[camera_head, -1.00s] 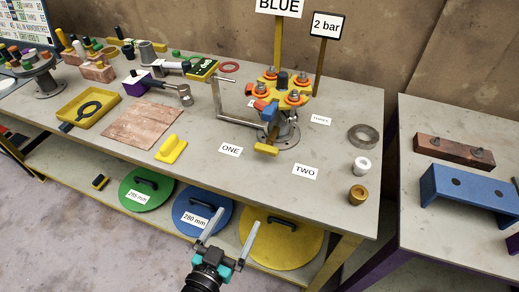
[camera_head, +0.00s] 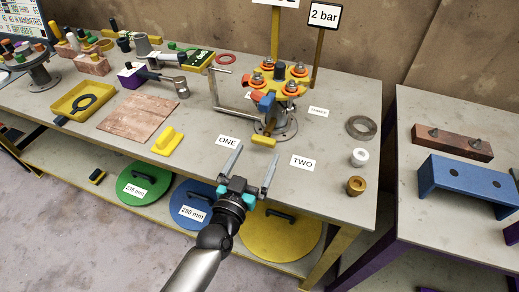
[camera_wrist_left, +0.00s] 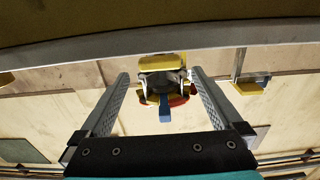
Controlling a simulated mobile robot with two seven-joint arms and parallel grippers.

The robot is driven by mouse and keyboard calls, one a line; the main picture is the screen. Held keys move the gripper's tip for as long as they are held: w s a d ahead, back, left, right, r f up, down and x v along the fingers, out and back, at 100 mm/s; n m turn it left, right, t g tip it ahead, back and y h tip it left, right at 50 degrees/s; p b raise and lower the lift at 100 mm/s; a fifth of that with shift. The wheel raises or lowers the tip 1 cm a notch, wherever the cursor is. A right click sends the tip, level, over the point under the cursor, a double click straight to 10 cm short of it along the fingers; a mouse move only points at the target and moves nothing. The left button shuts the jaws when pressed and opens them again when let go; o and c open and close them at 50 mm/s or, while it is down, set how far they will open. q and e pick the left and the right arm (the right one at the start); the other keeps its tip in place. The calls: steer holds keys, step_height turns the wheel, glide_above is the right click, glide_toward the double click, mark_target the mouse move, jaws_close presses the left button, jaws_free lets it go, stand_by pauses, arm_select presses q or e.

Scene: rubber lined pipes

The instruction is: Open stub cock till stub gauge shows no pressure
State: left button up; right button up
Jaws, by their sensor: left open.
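The pipe stub (camera_head: 277,125) stands on a grey flanged foot on the bench, topped by a yellow flange (camera_head: 294,76) with orange-ringed bolts. A blue block (camera_head: 266,103) sticks out of its front, and a yellow bar (camera_head: 264,141) lies low before it. I cannot tell which part is the cock. My left gripper (camera_head: 259,151) is open and empty just in front of the yellow bar. In the left wrist view, the yellow bar (camera_wrist_left: 162,62) and blue block (camera_wrist_left: 165,112) show between the spread fingers (camera_wrist_left: 159,74). No gauge dial is readable. My right gripper is out of view.
A "2 bar" sign (camera_head: 324,17) stands behind the stub. A grey clamp frame (camera_head: 217,92) is at its left. A white ring (camera_head: 359,157) and a brass ring (camera_head: 356,186) stand to the right.

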mark_target(262, 144)
arm_select(q)
steer(key=shift+x, duration=1.7)
steer(key=shift+c, duration=0.2)
steer(key=c, duration=1.2)
steer(key=shift+n, duration=0.4)
steer(key=n, duration=0.2)
steer(key=shift+a+n, duration=0.1)
steer(key=shift+n, duration=2.1)
